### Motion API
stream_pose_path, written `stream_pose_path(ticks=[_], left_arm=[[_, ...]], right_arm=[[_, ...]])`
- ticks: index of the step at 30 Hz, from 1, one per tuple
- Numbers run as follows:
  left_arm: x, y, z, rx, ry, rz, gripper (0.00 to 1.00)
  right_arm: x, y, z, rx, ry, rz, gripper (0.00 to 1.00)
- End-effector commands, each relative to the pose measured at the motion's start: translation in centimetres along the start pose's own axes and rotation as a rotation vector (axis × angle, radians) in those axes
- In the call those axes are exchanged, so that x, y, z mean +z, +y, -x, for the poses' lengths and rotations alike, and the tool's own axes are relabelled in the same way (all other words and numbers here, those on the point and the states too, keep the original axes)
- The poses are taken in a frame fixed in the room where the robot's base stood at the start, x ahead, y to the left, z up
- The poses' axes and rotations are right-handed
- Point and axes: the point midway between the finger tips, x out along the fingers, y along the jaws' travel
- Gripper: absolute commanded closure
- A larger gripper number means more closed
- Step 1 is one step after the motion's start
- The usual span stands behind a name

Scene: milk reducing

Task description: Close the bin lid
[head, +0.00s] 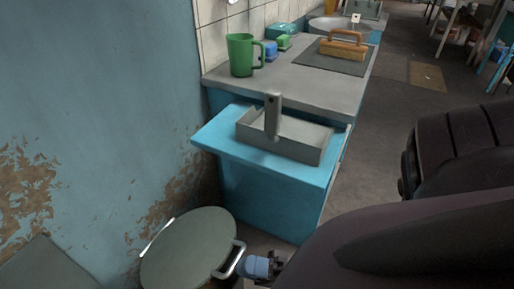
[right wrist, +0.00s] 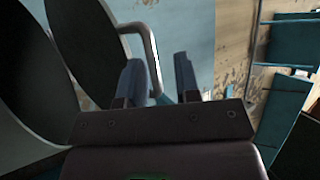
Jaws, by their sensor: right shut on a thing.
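The bin's round grey-green lid (head: 188,250) is at the bottom of the head view, beside the blue wall. It also shows in the right wrist view as a dark rounded panel (right wrist: 88,45). The lid's metal loop handle (head: 233,258) is on its right side. My right gripper (head: 258,266) is at this handle. In the right wrist view the handle (right wrist: 152,48) runs between the two blue-grey fingers (right wrist: 160,85), which are shut on it. The bin body is mostly hidden, and I cannot tell exactly how far the lid is raised. My left gripper is out of view.
A blue cabinet (head: 270,200) stands just behind the bin, with a grey tray (head: 310,152) on its top. The peeling blue wall (head: 100,110) bounds the left. Open floor lies right.

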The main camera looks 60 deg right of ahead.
Motion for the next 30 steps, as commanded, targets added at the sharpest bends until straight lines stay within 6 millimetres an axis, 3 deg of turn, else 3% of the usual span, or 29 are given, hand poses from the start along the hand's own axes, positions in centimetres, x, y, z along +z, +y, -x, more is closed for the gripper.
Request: stream_pose_path(ticks=[1, 3, 12, 30], left_arm=[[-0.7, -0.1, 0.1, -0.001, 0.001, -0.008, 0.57], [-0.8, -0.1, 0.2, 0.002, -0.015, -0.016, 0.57], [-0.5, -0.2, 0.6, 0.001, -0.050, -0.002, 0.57], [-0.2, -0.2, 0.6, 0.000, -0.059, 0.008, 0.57]], right_arm=[[-0.4, -1.6, -0.9, -0.017, 0.000, 0.005, 0.78], [-0.6, -2.7, -1.6, -0.016, -0.001, 0.006, 0.78], [-1.4, -6.0, -3.4, -0.009, -0.001, 0.003, 0.78], [-1.4, -6.5, -3.6, -0.002, 0.000, 0.000, 0.78]])
